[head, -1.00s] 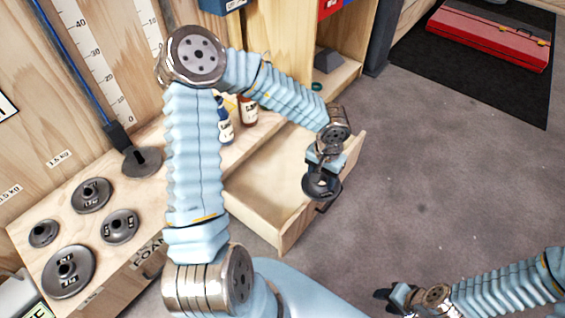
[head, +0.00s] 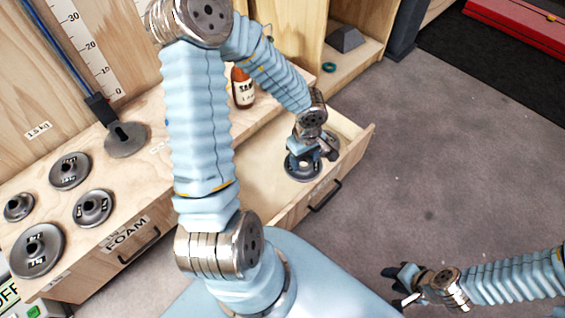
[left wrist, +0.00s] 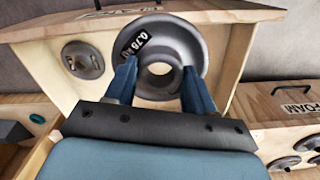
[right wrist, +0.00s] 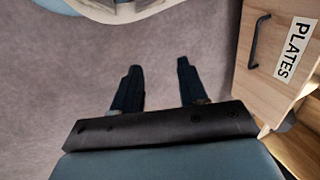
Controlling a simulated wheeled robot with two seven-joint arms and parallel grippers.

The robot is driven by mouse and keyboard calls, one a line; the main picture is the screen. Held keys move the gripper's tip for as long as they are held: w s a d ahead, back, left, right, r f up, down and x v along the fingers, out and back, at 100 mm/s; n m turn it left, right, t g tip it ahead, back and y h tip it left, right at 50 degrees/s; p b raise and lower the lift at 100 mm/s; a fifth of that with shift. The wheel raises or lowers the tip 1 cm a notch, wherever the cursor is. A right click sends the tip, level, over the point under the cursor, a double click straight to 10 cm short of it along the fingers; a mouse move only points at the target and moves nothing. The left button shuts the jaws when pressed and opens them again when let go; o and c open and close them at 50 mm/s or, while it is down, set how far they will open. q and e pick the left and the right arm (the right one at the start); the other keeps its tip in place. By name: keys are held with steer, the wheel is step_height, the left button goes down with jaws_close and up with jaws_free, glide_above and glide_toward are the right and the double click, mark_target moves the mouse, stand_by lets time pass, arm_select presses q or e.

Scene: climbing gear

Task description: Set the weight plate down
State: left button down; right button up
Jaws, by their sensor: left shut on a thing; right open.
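My left gripper (head: 313,150) is shut on a dark grey weight plate (head: 300,170), gripping it at the raised hub. In the left wrist view the plate (left wrist: 205,45) reads 0.75 kg, and the fingers (left wrist: 160,78) sit either side of its hub. The plate is over the open wooden drawer (head: 322,200), just inside its front panel; I cannot tell whether it touches the bottom. A smaller disc (left wrist: 82,60) shows in the drawer in the left wrist view. My right gripper (head: 400,287) is open and empty above the floor, also in the right wrist view (right wrist: 158,78).
Several plates, one of them large (head: 37,250), lie on the bench top at left. A brown bottle (head: 243,88) stands behind the drawer. A closed FOAM drawer (head: 125,240) is at left. A red case (head: 520,25) lies on a black mat. The floor at right is clear.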

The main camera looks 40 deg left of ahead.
arm_select(q)
steer(key=s+a+f+n+b, duration=0.3)
steer(key=s+a+f+n, duration=0.15)
steer(key=n, duration=0.65)
steer(key=s+a+f+n+b, duration=0.35)
steer(key=s+n, duration=0.25)
steer(key=n, duration=0.6)
steer(key=b, duration=0.4)
glide_above(286, 178)
steer(key=f, duration=0.9)
steer(key=shift+s+f, duration=0.3)
steer(key=shift+s, duration=0.05)
steer(key=shift+w+f, duration=0.15)
steer(key=shift+f, duration=0.05)
steer(key=f, duration=0.1)
steer(key=f+b, duration=0.2)
steer(key=shift+w+f, duration=0.25)
steer(key=shift+f, duration=0.1)
steer(key=shift+r, duration=0.1)
